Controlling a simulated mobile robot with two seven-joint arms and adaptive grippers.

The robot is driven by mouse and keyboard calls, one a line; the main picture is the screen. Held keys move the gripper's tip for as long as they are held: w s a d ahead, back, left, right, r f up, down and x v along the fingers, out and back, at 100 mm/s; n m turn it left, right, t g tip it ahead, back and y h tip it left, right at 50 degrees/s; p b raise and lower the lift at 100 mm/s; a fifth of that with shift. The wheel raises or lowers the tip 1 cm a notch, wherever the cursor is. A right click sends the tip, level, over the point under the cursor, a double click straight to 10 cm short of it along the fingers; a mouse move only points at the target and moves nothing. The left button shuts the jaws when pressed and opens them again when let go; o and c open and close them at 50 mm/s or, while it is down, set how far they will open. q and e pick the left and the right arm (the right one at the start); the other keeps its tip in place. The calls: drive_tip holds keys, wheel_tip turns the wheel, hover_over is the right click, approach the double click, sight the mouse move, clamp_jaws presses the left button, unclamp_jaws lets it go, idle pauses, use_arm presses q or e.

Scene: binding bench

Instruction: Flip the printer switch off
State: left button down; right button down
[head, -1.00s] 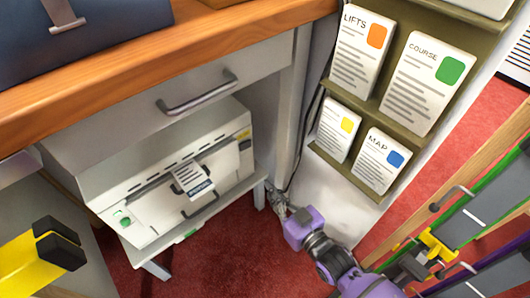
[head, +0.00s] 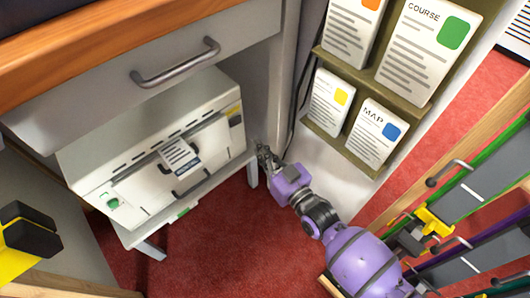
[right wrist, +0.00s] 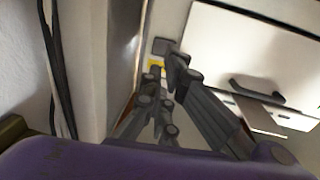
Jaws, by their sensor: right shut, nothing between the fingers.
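The white printer (head: 160,150) stands on a low shelf under the bench. Its front has a green square (head: 112,203) at the lower left and a small dark square (head: 236,119) by a yellow label at the right end. I cannot tell for certain which is the switch, or its position. My right gripper (head: 264,150) is shut and empty, just right of the printer's right end. In the right wrist view its fingers (right wrist: 165,72) point toward the dark square (right wrist: 161,46) and partly cover the yellow label. Contact cannot be told.
A bench drawer with a metal handle (head: 176,64) is above the printer. A pale bench leg and dark cables (head: 301,100) stand close by my right gripper. A leaflet rack (head: 330,124) is to the right. Red carpet (head: 225,235) lies open in front.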

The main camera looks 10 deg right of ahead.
sight(238, 120)
drive_tip(key=b+x, duration=0.2)
drive_tip(key=x, duration=0.7)
drive_tip(key=shift+w+a+f+b, duration=0.1)
drive_tip(key=shift+w+b, duration=0.15)
drive_tip(key=shift+b, duration=0.05)
